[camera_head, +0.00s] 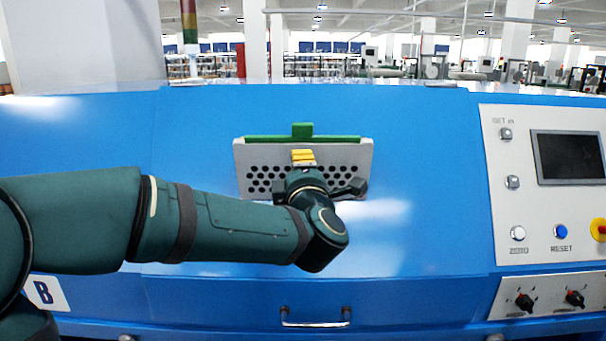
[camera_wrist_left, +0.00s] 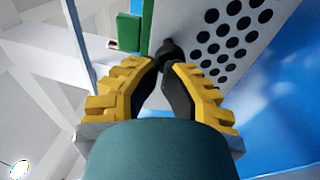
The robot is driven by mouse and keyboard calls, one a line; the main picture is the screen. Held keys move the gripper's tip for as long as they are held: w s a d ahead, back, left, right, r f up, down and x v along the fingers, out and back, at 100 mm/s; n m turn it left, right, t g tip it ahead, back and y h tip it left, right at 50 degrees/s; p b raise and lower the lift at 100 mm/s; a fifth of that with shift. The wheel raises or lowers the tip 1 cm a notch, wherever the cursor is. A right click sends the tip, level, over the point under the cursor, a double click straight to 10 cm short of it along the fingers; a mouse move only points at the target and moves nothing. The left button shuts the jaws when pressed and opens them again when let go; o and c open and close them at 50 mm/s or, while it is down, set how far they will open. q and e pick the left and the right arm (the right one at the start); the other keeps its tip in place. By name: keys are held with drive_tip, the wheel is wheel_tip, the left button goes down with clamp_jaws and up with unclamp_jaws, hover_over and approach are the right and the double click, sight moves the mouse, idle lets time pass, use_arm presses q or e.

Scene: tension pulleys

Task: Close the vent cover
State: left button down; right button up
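The vent cover (camera_head: 350,156) is a light grey panel with rows of dark holes, set on the sloped blue machine front. A green strip (camera_head: 345,139) with a raised green tab (camera_head: 302,130) runs along its upper edge. I cannot tell how far the cover stands open. My left gripper (camera_head: 303,155) is in front of its middle, with yellow fingers pointing up near the upper edge. In the left wrist view the fingertips (camera_wrist_left: 169,64) come together at a small dark part beside the perforated panel (camera_wrist_left: 230,42). Whether they hold it is unclear. My right gripper is out of view.
My left forearm crosses the lower front of the machine and hides part of the cover. A control panel (camera_head: 540,120) with screen, buttons and knobs is on the right. A metal handle (camera_head: 315,324) is below. The blue surface beside the cover is clear.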

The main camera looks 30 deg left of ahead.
sight(301, 137)
use_arm(q)
drive_tip(key=shift+w+a, duration=0.1)
drive_tip(key=shift+w, duration=0.05)
idle(0.3)
